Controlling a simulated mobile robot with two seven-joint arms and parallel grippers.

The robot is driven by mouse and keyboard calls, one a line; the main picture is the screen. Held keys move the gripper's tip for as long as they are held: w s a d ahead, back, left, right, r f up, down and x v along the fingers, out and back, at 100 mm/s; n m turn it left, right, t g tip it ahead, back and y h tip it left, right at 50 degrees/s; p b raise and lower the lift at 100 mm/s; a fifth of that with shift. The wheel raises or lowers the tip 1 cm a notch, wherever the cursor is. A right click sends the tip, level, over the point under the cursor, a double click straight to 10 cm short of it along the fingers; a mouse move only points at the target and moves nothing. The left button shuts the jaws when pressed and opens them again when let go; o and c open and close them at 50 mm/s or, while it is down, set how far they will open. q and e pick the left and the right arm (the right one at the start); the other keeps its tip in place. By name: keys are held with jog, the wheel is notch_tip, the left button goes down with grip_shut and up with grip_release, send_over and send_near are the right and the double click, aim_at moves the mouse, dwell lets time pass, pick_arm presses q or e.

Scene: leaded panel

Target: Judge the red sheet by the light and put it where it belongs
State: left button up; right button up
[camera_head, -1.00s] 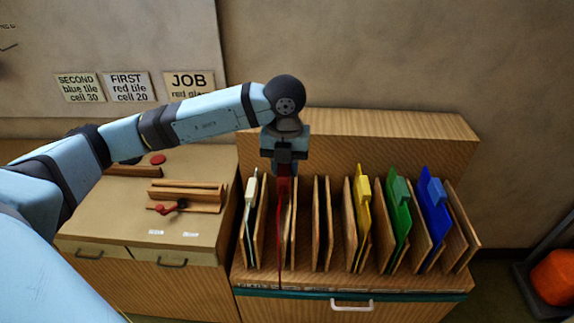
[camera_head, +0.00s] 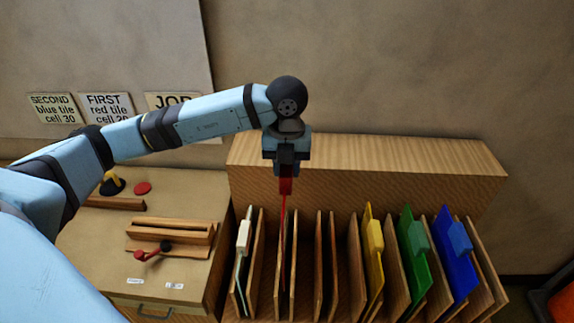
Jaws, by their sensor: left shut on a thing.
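My left gripper (camera_head: 287,172) is shut on the red sheet (camera_head: 284,215), holding it by its top. The sheet hangs upright and almost edge-on to the view, at the second slot from the left of the wooden rack (camera_head: 400,160). I cannot tell whether its lower part is between the dividers or in front of them. In the rack stand a white-tabbed sheet (camera_head: 243,238) at the left, and a yellow sheet (camera_head: 374,238), a green sheet (camera_head: 414,245) and a blue sheet (camera_head: 455,250) to the right. My right gripper is not in view.
A bench (camera_head: 90,235) at the left carries a wooden fixture (camera_head: 172,232), a red-handled tool (camera_head: 152,251), a red disc (camera_head: 142,188) and a black and yellow item (camera_head: 112,184). Signs (camera_head: 106,107) hang on the wall behind. An orange object (camera_head: 562,306) is at the lower right.

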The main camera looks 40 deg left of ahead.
pick_arm(q)
jog(key=shift+w+a, duration=0.1)
jog(key=shift+w, duration=0.05)
jog(key=shift+f+b, duration=0.65)
jog(key=shift+f, duration=0.4)
jog(key=shift+f+b, duration=5.8)
jog(key=shift+f, duration=4.25)
